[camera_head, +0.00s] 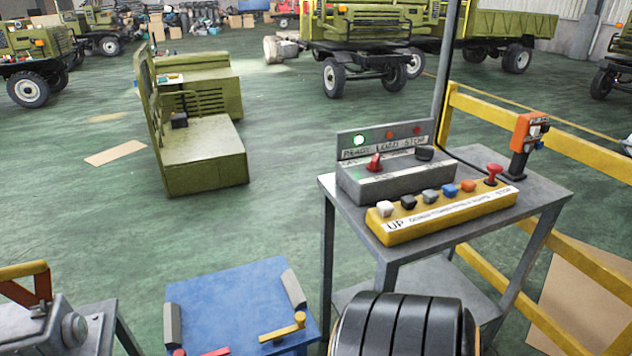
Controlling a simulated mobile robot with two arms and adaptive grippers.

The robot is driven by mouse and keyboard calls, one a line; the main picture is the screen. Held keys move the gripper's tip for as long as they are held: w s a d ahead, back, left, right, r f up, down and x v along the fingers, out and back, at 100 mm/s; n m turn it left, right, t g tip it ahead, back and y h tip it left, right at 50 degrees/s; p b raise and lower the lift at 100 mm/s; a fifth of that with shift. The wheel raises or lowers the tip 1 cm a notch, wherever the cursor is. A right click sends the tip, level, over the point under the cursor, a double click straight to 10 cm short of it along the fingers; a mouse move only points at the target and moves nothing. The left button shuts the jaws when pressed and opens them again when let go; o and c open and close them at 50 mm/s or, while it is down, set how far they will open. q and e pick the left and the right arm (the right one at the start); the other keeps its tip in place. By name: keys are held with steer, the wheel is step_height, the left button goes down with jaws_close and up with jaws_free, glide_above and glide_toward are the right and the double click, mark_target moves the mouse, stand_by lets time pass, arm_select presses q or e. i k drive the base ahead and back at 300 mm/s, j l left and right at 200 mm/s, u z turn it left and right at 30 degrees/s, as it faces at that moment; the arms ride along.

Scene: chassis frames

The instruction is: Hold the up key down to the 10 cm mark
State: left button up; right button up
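The yellow key box (440,223) lies on the grey metal stand at the right, with a row of keys along its top. The up key (386,208) is the white one at its left end, above the printed word UP; nothing touches it. Beside it are black, grey, blue and orange keys, then a red stop knob (493,172). I cannot make out a 10 cm mark. Neither of my grippers is in view.
A grey panel (385,178) with a red switch and a lit green lamp stands behind the key box. An orange device (527,132) stands at the stand's back right. A blue-topped table (225,300) is front left. Yellow railing (580,150) runs behind the stand.

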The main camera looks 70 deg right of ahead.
mark_target(385, 208)
steer(key=z, duration=2.95)
